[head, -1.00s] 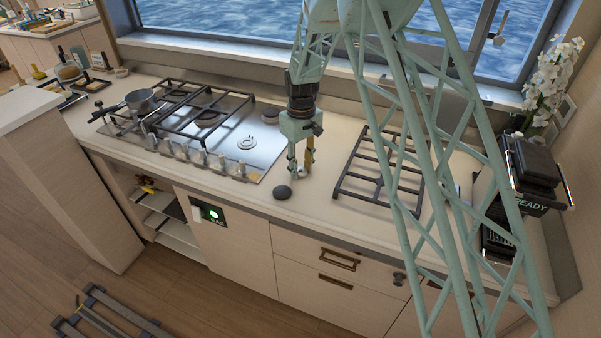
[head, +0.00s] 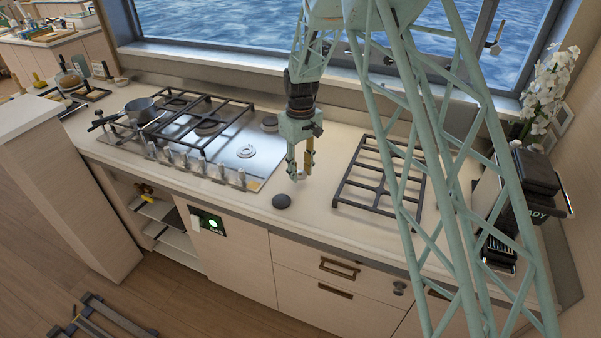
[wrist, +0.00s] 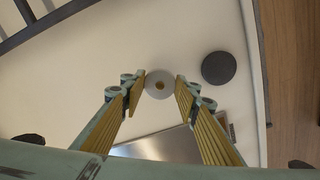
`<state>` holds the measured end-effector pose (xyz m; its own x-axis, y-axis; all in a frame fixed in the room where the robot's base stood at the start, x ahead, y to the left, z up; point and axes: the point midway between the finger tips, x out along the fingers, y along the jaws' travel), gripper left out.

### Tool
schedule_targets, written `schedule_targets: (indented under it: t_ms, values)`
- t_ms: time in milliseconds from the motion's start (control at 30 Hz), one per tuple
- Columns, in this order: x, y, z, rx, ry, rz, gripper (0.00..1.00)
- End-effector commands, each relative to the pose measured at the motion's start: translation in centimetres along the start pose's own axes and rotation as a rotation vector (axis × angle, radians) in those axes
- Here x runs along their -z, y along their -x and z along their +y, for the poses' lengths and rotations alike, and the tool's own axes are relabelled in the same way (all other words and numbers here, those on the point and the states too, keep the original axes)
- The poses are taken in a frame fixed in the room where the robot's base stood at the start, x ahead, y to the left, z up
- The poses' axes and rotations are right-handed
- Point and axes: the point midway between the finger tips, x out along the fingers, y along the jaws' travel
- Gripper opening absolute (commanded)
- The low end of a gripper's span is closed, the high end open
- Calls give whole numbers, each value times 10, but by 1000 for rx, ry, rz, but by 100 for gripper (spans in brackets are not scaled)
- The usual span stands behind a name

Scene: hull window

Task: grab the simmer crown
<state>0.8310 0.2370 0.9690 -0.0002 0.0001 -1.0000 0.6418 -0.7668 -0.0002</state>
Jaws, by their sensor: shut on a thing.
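The simmer crown, a small pale grey round piece with a brass-coloured centre, shows between my fingertips in the wrist view (wrist: 159,85). In the head view it is a small pale spot (head: 301,175) at the fingertips. My gripper (head: 299,174) points down over the counter between the hob and the separate grate, and is shut on the crown. The fingertips (wrist: 160,82) touch it on both sides. It appears held just above the counter, though the exact gap is hard to tell.
A black round cap (head: 282,201) lies on the counter close by, near the front edge. The hob (head: 265,138) with a pot (head: 140,108) is to the left. A loose black grate (head: 345,190) lies to the right. Bare counter (head: 320,150) lies between.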

Motion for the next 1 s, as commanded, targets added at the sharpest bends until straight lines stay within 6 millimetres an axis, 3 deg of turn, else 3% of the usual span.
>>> schedule_targets:
  t_ms: [267,700,1000]
  values:
    - [-27,4,-19,0,1,-1,18]
    - [-93,11,-65,0,1,-1,18]
    - [-118,14,-82,0,0,1,18]
